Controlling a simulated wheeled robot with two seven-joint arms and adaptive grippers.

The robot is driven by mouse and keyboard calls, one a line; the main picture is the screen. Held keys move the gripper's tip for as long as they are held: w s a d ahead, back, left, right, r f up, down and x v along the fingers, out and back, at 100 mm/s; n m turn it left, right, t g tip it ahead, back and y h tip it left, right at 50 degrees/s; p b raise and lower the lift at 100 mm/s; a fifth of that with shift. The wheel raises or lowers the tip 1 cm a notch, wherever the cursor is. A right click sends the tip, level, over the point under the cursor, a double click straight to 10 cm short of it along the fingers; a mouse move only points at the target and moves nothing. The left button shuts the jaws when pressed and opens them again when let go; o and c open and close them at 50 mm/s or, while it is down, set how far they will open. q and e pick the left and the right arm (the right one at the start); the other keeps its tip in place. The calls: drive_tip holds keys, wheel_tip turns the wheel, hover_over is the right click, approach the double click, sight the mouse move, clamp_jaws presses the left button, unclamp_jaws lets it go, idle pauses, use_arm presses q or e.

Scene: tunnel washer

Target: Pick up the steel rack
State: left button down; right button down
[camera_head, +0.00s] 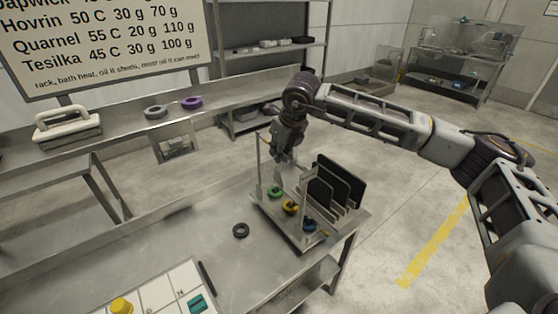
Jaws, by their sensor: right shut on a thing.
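The steel rack (264,206) is at the right end of the steel table (190,240). Upright black plates (341,181) stand in its slots, and green (275,191), yellow (291,207) and blue (309,224) rings sit along its near side. Thin posts rise at its left and front. My right gripper (286,155) is over the rack from above, shut at the top between the posts, on what looks like its handle. The fingertips and handle are small and partly hidden. I cannot tell whether the rack's base touches the table. My left gripper is out of view.
A black ring (241,230) lies on the table left of the rack. A white board (150,292) with a yellow knob is at the front. A back bench (225,93) holds a grey ring (156,112), a purple ring (191,102) and a white-handled tool (66,127). The table's middle is mostly clear.

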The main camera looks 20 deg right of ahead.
wheel_tip(320, 180, up, 5)
drive_tip(key=shift+f+b, duration=0.1)
drive_tip(key=shift+b, duration=0.2)
drive_tip(key=shift+r, duration=0.95)
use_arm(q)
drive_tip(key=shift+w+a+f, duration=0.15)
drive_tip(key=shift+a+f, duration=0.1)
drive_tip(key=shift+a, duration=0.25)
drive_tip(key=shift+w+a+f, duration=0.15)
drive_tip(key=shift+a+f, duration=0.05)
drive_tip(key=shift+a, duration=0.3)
use_arm(e)
drive_tip(key=shift+r, duration=0.15)
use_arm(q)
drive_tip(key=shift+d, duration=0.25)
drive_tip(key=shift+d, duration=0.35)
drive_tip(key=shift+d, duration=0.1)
